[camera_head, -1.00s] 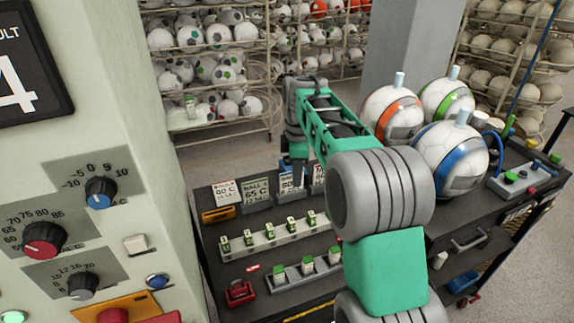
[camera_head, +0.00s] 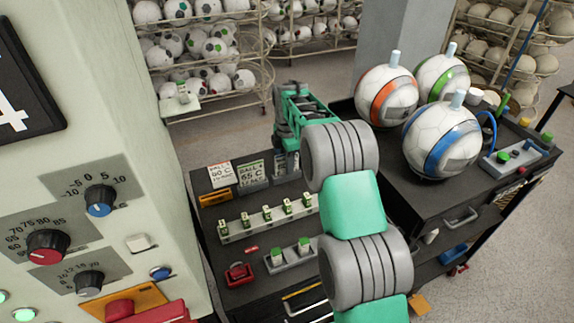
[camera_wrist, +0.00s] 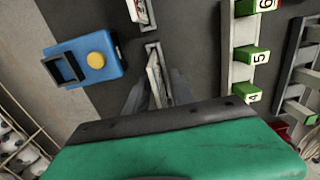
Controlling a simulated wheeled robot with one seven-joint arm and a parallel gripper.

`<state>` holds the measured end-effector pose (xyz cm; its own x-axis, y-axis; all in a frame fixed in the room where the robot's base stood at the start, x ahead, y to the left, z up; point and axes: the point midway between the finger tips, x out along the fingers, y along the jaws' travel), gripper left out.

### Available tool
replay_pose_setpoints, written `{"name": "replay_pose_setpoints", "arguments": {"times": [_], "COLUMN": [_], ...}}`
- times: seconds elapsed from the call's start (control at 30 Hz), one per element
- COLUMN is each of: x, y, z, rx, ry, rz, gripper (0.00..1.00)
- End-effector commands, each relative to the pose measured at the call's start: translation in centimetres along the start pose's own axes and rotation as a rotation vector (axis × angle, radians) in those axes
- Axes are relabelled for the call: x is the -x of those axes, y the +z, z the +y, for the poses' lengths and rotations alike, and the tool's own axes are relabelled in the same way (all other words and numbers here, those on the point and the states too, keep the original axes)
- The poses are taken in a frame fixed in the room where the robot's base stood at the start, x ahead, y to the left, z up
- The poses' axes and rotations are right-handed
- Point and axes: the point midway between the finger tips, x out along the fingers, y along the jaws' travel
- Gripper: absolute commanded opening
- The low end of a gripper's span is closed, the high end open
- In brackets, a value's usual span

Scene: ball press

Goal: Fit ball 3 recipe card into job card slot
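My gripper (camera_wrist: 160,75) points down over the row of card holders, its fingers on either side of an upright card (camera_wrist: 155,78) in a grey holder. The fingers look apart, with gaps beside the card. The card is seen edge-on, so its number is unreadable. In the head view, my arm partly covers this card (camera_head: 285,165). To its left stand a white card marked 90 C (camera_head: 220,175) and a ball 4 card marked 65 C (camera_head: 251,171). A blue box (camera_wrist: 85,60) with a dark-framed opening and a yellow button is left in the wrist view; I cannot tell if it is the job card slot.
A rail of small green numbered blocks (camera_head: 268,217) and a grey stand with green-topped pieces (camera_head: 292,253) lie in front of the cards. Three large balls (camera_head: 440,140) stand on the cart to the right. A control panel (camera_head: 95,180) fills the left.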

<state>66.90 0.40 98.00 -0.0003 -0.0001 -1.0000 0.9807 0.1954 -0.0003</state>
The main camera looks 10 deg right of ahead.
Motion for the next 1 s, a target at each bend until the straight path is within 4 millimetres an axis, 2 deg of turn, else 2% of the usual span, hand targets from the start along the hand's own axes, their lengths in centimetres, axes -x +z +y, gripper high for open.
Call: {"name": "replay_pose_setpoints", "arguments": {"times": [0.07,0.37,1.0], "x": [0.00,0.05,0.09], "y": [0.00,-0.01,-0.02], "z": [0.01,0.01,0.03], "rx": [0.000,0.000,0.000], "ry": [0.000,0.000,0.001], "rz": [0.000,0.000,0.000], "gripper": [0.25,0.01,0.00]}}
